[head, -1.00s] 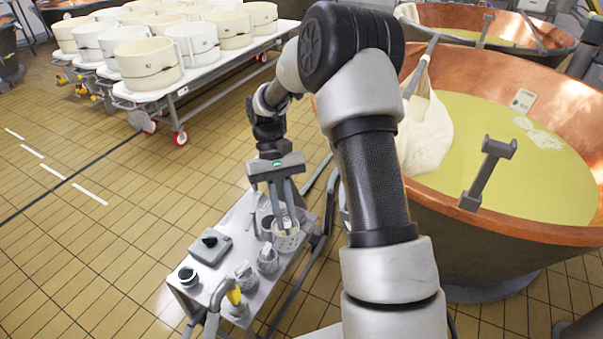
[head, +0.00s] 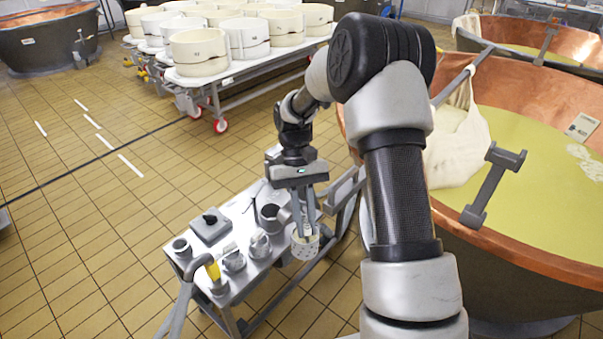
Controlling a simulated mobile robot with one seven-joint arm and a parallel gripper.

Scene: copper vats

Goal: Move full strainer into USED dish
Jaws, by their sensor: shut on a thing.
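My gripper (head: 305,226) points down and is shut on the strainer (head: 305,248), a small white perforated cup. The strainer is roughly upright at the right edge of the small metal table (head: 252,284); I cannot tell its exact height. Pale content shows between the fingers at its top, partly hidden by them. On the table are a dark open pot (head: 269,217) and grey metal vessels, one at the middle (head: 259,244) and one nearer the front (head: 233,258). A small dark-topped cup (head: 181,247) stands at the left corner. No USED label is readable, so I cannot tell which is that dish.
A square grey device (head: 210,226) lies on the table's left side. A copper vat (head: 480,225) stands close on the right. A cart of white moulds (head: 235,60) is behind. Tiled floor on the left is clear.

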